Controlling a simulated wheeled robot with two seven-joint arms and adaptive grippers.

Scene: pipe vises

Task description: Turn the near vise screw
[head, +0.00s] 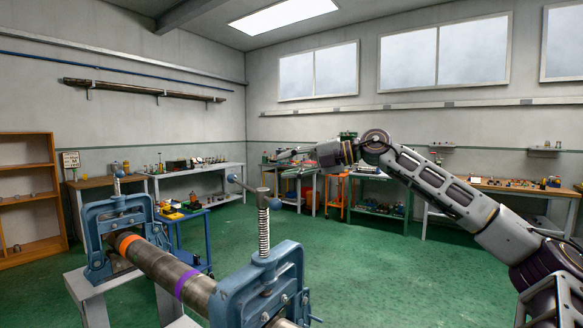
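The near vise (262,287) is a blue frame clamped over a grey pipe (160,264) at the lower middle. Its threaded screw (263,238) stands upright on top, with a slanted crossbar handle (252,190) that has blue knobs at its ends. My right gripper (281,163) reaches in from the right, above and right of the handle in the picture. Its fingers point left and look spread, with nothing between them. It appears apart from the handle. My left gripper is not in view.
A far blue vise (97,232) with its own screw handle (117,183) holds the pipe's other end. The pipe has orange and purple bands. A blue cart (192,232) stands behind. Workbenches (208,170) line the walls. Green floor (365,275) is clear at right.

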